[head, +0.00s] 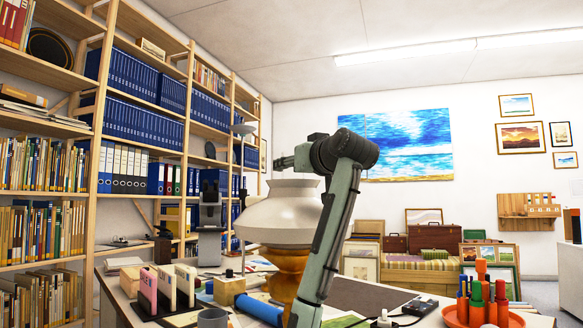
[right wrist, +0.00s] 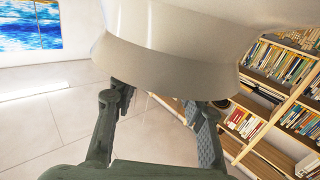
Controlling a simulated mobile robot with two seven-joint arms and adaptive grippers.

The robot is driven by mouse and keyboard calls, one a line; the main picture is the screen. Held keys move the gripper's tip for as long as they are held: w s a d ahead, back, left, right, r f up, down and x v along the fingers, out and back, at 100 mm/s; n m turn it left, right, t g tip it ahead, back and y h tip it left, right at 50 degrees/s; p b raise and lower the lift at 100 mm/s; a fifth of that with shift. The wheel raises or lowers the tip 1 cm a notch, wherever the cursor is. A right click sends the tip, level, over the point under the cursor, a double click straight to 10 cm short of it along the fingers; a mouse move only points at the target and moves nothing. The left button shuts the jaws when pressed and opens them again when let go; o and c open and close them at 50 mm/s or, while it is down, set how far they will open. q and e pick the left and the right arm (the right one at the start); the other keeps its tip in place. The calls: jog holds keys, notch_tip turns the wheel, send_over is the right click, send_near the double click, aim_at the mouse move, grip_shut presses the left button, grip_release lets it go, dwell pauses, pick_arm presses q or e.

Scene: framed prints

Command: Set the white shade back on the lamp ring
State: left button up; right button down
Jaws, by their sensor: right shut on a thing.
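The white shade (head: 278,218) is wide, with a narrower collar on top. It sits or hangs above the amber-brown lamp base (head: 287,268) on the table; I cannot tell whether it rests there. The lamp ring is hidden under the shade. My right gripper (head: 291,160) is at the top of the shade, its arm rising in front of the lamp's right side. My left gripper is not in view.
The table holds a card rack (head: 165,292), a blue roll (head: 258,308), a grey mug (head: 213,318) and, at the right, an orange tray (head: 480,318) of bottles. A tall bookcase (head: 97,165) stands at the left. Framed prints and cases lie behind.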

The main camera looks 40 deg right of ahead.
jog(key=shift+f+b, duration=0.35)
jog(key=shift+f, duration=0.1)
jog(key=c, duration=0.9)
grip_release()
jog(key=shift+r, duration=0.1)
jog(key=shift+o, duration=0.6)
